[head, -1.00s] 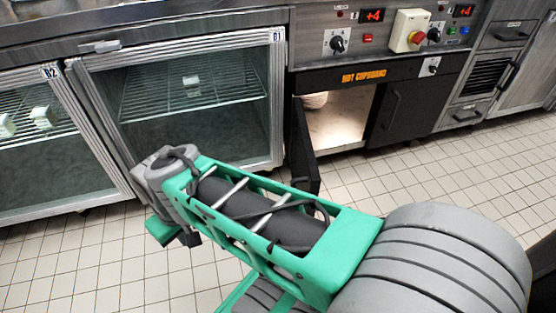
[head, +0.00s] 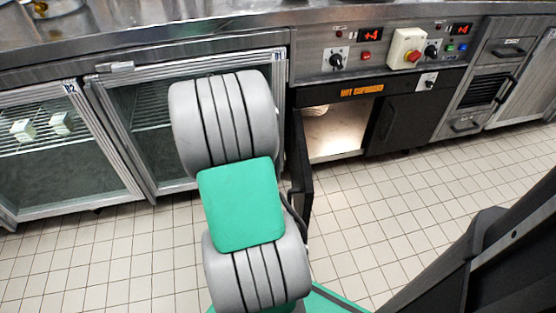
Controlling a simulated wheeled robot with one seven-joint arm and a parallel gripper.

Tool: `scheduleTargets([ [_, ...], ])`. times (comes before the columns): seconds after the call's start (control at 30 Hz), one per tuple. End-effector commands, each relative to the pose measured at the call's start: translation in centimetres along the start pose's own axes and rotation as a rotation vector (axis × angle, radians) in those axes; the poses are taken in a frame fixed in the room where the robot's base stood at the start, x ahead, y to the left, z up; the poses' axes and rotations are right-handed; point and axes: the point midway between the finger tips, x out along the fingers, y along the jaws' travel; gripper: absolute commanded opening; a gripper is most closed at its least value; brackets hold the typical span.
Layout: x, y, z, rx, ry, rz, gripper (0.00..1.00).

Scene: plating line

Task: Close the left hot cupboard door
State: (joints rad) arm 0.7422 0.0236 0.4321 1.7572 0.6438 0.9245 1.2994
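The hot cupboard (head: 360,91) stands at the upper middle right, with its orange label on the dark front. Its left door (head: 301,165) is open and juts out towards me, seen nearly edge-on. The lit interior (head: 335,130) shows, with a bit of pale crockery (head: 314,110) inside at the upper left. The right door (head: 398,122) is shut and has a dark handle. My arm stands just left of the open door. My gripper does not show, so I cannot see whether it touches the door.
Glass-fronted fridges B1 (head: 150,110) and B2 (head: 60,150) stand shut at the left. A control panel (head: 385,45) with knobs and a red button sits above the cupboard. Drawers (head: 497,85) are at the right. The tiled floor (head: 380,210) in front of the cupboard is clear.

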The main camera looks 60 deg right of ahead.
Motion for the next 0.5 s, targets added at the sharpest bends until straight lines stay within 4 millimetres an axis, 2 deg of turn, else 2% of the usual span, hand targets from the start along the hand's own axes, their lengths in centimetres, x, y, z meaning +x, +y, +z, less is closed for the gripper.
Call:
scheduleTargets([
  [0.03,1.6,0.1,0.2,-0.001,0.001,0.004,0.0],
  [0.3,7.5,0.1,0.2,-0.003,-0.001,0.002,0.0],
  [0.5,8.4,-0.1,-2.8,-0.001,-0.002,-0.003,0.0],
])
